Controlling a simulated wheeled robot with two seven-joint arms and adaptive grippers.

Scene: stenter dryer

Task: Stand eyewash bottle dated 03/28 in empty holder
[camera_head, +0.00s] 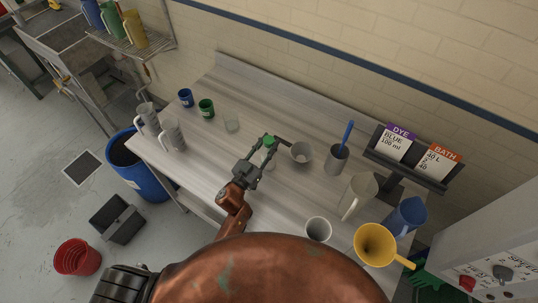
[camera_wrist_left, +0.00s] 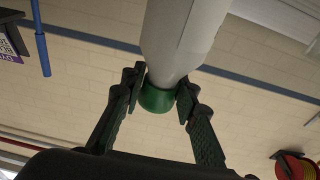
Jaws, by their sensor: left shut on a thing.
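A white bottle with a green cap (camera_head: 268,141) is held by my left gripper (camera_head: 262,160) above the long grey bench. In the left wrist view, the bottle (camera_wrist_left: 180,40) fills the top middle, and its green cap (camera_wrist_left: 158,99) sits between the two fingers, which close around the cap and neck. No date can be read on the bottle. A round grey cup-like vessel (camera_head: 301,153) stands just right of the gripper; I cannot tell whether it is the empty holder. My right gripper is not in view.
The bench (camera_head: 215,165) has free room left of the gripper. A grey beaker with a blue stick (camera_head: 337,158), a clear jug (camera_head: 357,195), a white cup (camera_head: 318,229), a yellow funnel (camera_head: 376,245) and a card stand (camera_head: 405,170) crowd the right. Blue (camera_head: 186,97) and green (camera_head: 206,107) cups stand left.

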